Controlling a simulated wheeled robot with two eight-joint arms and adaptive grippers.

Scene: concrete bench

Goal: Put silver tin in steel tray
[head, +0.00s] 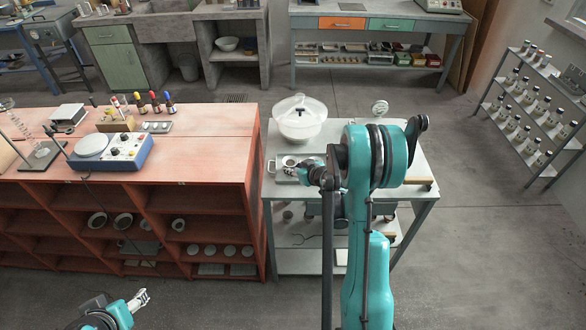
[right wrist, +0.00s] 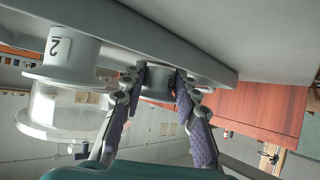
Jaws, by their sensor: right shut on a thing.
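My right gripper (head: 306,173) is over the tray's right side, partly hidden by my teal arm. In the right wrist view, its purple-padded fingers close on the silver tin (right wrist: 160,80), close to a grey surface at the top of that picture. My left gripper (head: 142,298) is low at the left, away from the bench, its opening unclear.
The red-brown cabinet (head: 215,150) adjoins on the left. A bottle rack (head: 530,110) stands far right, with open floor between.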

